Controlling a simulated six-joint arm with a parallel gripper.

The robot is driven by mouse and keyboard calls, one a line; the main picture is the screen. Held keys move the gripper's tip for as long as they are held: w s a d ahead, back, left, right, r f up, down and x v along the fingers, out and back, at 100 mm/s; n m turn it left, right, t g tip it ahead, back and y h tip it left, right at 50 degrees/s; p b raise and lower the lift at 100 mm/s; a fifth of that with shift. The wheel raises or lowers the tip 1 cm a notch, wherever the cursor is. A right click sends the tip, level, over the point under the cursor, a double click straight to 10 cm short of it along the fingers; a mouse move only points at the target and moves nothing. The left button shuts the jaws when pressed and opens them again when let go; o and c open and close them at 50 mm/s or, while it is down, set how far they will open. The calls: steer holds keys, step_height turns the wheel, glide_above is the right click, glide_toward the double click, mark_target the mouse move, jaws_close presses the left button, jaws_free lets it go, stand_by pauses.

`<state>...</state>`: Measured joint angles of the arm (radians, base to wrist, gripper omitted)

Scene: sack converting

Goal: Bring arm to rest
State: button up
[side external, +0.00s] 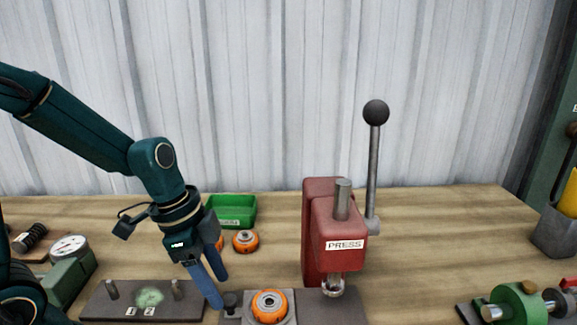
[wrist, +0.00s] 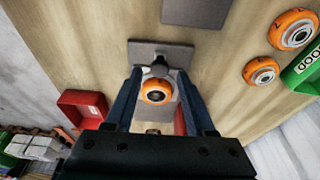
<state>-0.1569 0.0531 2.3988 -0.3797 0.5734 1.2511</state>
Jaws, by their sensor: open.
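My gripper (side external: 219,291) points down and to the right in the side view, with its two blue fingers apart. Nothing shows held between them. The fingertips are close to a dark knob (side external: 231,300) at the left end of the fixture plate (side external: 313,297). An orange wheel (side external: 269,306) sits on that plate, right of the fingers. In the wrist view my gripper (wrist: 159,73) frames the orange wheel (wrist: 154,97) between its fingers; contact cannot be told.
The red press (side external: 322,235) with its tall lever (side external: 373,165) stands to the right. A green bin (side external: 232,211) and a loose orange wheel (side external: 245,241) are behind the gripper. A grey plate with pegs (side external: 100,303) lies left.

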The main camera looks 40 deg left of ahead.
steer(key=shift+r, duration=0.3)
steer(key=shift+r, duration=0.3)
steer(key=r, duration=0.1)
steer(key=r+t, duration=0.1)
steer(key=shift+w+d+r+m+t, duration=0.15)
steer(key=shift+d+r+m+t, duration=0.15)
steer(key=shift+d+r+m, duration=0.1)
steer(key=s+a+r+n+t+y, duration=0.1)
steer(key=s+r+n+t+y, duration=0.1)
steer(key=s+r+n, duration=0.3)
steer(key=s+n, duration=0.2)
steer(key=n, duration=0.2)
steer(key=shift+s+a+n, duration=0.15)
steer(key=shift+s+n, duration=0.05)
steer(key=shift+n, duration=0.2)
